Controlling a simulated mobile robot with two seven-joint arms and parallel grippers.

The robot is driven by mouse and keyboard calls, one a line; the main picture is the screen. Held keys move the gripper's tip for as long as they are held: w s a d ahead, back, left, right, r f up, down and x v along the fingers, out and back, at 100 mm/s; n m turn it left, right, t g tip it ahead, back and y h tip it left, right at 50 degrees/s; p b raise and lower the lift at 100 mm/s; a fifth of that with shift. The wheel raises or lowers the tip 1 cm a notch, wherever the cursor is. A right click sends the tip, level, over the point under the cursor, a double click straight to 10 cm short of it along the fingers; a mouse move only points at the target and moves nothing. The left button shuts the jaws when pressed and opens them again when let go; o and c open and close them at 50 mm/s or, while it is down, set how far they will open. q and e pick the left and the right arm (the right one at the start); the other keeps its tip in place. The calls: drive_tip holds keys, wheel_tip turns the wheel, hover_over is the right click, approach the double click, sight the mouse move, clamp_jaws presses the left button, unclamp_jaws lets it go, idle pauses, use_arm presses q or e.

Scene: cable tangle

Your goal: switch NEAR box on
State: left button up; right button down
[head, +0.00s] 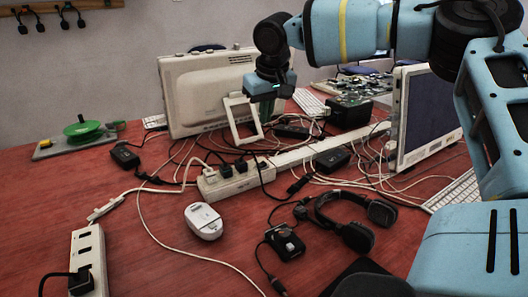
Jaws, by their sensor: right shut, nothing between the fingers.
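Two white power strips lie on the red table, and I cannot tell for certain which is the NEAR box. The closer one (88,262) is at the front left, cut by the bottom edge, with a black plug in its lower end. The other strip (232,181) lies mid-table with two black plugs and a white one; its switch state is too small to tell. My right gripper (268,108) is shut and empty, pointing down in front of the back of a beige monitor, above and beyond the middle strip. My left gripper is not in view.
White and black cables tangle around the middle strip. A white mouse (204,221), a small black box (285,243) and a black headset (354,219) lie in front. A monitor (428,118) stands at the right. The table between the front-left strip and the mouse is mostly clear.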

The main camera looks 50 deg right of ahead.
sight(263, 162)
drive_tip(key=x, duration=0.4)
drive_tip(key=b+x, duration=0.1)
drive_tip(key=x, duration=0.3)
drive_tip(key=s+b+x, duration=0.1)
drive_tip(key=x, duration=0.4)
drive_tip(key=shift+d+f, duration=0.1)
drive_tip(key=shift+f, duration=0.55)
